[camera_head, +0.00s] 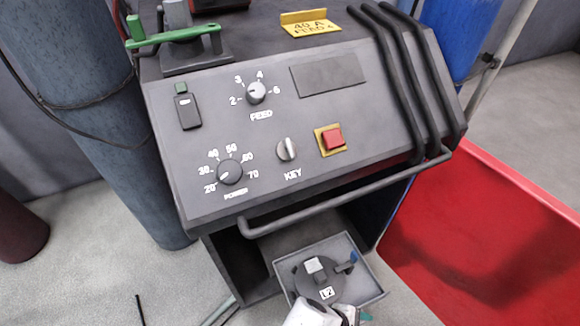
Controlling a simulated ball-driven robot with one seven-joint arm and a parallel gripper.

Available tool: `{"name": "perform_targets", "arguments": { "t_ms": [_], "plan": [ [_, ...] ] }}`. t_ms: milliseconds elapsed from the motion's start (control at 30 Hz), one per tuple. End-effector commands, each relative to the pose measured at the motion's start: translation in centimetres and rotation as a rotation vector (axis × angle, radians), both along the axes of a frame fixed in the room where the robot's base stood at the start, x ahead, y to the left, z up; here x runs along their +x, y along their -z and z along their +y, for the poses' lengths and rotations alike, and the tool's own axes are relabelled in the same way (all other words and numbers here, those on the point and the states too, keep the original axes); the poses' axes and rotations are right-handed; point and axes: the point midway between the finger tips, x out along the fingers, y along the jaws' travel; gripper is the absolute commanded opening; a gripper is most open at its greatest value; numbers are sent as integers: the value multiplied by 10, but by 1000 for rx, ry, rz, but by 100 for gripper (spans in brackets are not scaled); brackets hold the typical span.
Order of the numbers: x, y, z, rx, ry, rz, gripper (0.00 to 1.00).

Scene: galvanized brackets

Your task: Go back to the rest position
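A white, rounded piece (311,315), which looks like part of my arm, shows at the bottom edge, right of the middle. It overlaps the front of a grey tray. My gripper's fingers cannot be made out in this view, so neither their opening nor anything held shows. A dark machine with a sloped control panel (290,190) stands in front of me. The panel has a feed knob (256,93), a power knob (230,172), a silver key switch (286,150) and a red button (333,139) on a yellow plate.
A handle bar (330,203) runs along the panel's front edge. The grey tray (372,280) below holds a dark round part (318,270) with labels. A green-handled clamp (175,38) sits on top.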

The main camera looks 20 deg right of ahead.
Motion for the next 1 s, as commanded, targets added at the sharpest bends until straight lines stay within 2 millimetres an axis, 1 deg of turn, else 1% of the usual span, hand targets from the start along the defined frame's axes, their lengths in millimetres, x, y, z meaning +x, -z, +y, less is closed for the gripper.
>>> {"name": "perform_targets", "arguments": {
  "t_ms": [33,167,267,300,367,400,500,533,600,700,900,1000],
  "plan": [
    [-5,-19,-4,58,85,-55,57],
    [-14,-54,-13,209,321,-215,57],
    [-18,-88,-21,315,493,-340,57],
    [-19,-102,-24,352,557,-389,57],
    [-20,-123,-29,404,642,-459,57],
    [-21,-137,-32,435,691,-502,57],
    [-22,-165,-37,495,786,-585,57],
    [-23,-171,-38,508,808,-604,57],
    [-23,-183,-40,532,842,-639,57],
    [-23,-190,-41,549,866,-661,57],
    [-23,-190,-41,552,869,-664,57],
    [-23,-190,-41,551,868,-664,48]
  ]
}}
